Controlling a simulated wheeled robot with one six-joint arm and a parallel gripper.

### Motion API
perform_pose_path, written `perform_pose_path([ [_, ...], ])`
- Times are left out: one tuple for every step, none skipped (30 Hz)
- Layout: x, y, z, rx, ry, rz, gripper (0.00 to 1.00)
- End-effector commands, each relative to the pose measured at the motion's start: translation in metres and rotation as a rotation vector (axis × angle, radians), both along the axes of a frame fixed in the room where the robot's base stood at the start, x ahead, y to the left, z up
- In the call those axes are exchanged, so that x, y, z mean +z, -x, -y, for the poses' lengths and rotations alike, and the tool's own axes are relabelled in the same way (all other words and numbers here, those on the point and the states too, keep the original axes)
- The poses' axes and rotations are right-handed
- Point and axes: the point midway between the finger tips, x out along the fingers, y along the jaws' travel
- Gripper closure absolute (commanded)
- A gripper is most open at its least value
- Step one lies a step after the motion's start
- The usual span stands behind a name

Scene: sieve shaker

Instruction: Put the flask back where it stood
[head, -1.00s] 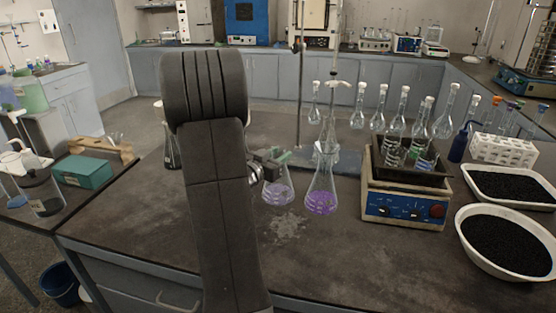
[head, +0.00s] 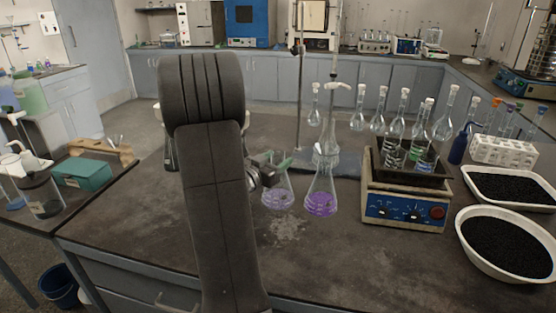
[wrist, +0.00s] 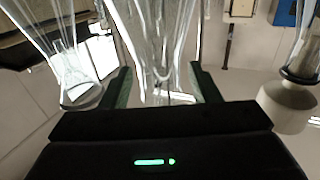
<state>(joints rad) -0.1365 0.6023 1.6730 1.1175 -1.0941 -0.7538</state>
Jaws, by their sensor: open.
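A conical flask (head: 277,196) with a little pale purple liquid stands upright on the bench in the head view. A second conical flask (head: 321,203) with deeper purple liquid stands just right of it. My gripper (head: 280,164) is at the upper part of the pale flask; my arm hides part of the gripper. In the wrist view my gripper (wrist: 164,84) is open, with one green-padded finger on each side of clear glass (wrist: 158,45). I cannot tell whether either finger touches it. More clear glassware (wrist: 75,60) shows left of the fingers.
A stand with a tall rod (head: 299,90) rises behind the flasks. A blue-fronted shaker (head: 404,207) holding glassware is close on the right. White trays of black grains (head: 507,243) lie farther right. The bench front below the flasks is clear.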

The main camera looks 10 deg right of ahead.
Motion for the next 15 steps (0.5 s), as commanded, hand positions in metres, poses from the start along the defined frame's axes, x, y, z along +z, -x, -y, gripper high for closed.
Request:
perform_pose_path([
  [0.0, 0.006, -0.008, 0.004, 0.001, -0.001, 0.44],
  [0.0, 0.01, -0.012, 0.004, 0.001, -0.001, 0.44],
  [0.0, 0.017, -0.018, 0.006, 0.0, 0.0, 0.44],
  [0.0, 0.022, -0.023, 0.005, 0.0, 0.0, 0.44],
  [0.0, 0.026, -0.029, 0.006, 0.0, 0.0, 0.44],
  [0.0, 0.033, -0.035, 0.006, 0.001, -0.001, 0.44],
  [0.0, 0.038, -0.04, 0.005, 0.001, -0.001, 0.44],
  [0.0, 0.042, -0.044, 0.006, 0.0, 0.0, 0.44],
  [0.0, 0.048, -0.05, 0.005, 0.001, 0.0, 0.44],
  [0.0, 0.052, -0.054, 0.004, 0.001, -0.001, 0.44],
  [0.0, 0.056, -0.058, 0.005, 0.001, -0.001, 0.44],
  [0.0, 0.06, -0.062, 0.004, 0.001, 0.0, 0.44],
  [0.0, 0.063, -0.065, 0.003, 0.001, -0.001, 0.44],
  [0.0, 0.066, -0.068, 0.004, 0.001, -0.001, 0.44],
  [0.0, 0.069, -0.071, 0.003, 0.0, 0.0, 0.44],
])
